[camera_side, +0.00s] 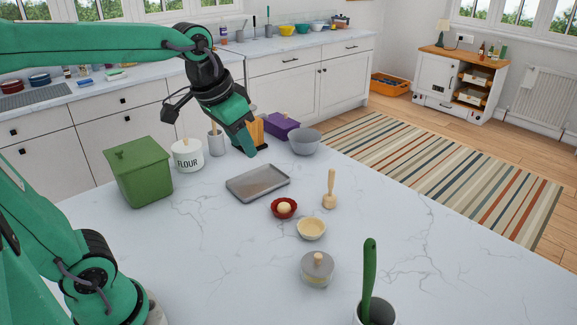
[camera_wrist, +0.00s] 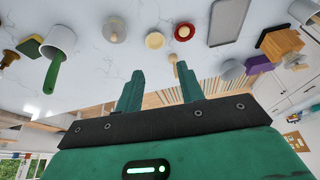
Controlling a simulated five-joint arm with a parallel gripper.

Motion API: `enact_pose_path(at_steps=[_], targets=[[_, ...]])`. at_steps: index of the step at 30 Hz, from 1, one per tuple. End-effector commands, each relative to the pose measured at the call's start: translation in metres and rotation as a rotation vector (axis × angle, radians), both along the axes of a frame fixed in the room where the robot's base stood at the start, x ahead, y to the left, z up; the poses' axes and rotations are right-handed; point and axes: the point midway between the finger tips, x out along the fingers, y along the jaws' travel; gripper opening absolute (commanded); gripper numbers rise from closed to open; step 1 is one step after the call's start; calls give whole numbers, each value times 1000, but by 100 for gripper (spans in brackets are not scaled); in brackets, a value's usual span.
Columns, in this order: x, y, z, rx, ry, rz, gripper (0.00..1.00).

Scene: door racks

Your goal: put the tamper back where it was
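The wooden tamper (camera_side: 329,190) stands upright on the white marble counter, wide end down, right of a small red bowl. In the wrist view, a light wooden piece that looks like the tamper (camera_wrist: 173,59) shows partly, just beyond the tip of one finger. My gripper (camera_side: 250,150) hangs in the air over the back of the counter, left of the tamper and well apart from it. In the wrist view my gripper (camera_wrist: 160,68) has its two fingers spread, with nothing between them.
A red bowl (camera_side: 284,208), a cream bowl (camera_side: 311,229) and a lidded jar (camera_side: 317,269) stand near the tamper. A grey tray (camera_side: 258,183) lies behind them. A green bin (camera_side: 139,171) and flour crock (camera_side: 187,155) stand left. The counter right of the tamper is clear.

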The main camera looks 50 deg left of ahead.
Motion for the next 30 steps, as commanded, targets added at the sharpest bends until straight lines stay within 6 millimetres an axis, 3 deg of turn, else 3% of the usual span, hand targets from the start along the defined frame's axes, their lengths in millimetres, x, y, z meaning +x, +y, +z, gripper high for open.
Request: enact_pose_path(at_steps=[6, 13, 19, 30], targets=[[-48, -1, -18, -12, -59, 26, 38], [-83, -2, -41, -24, -104, 48, 38], [-94, -2, -50, -29, -120, 57, 38], [-94, -2, -51, -30, -120, 58, 38]])
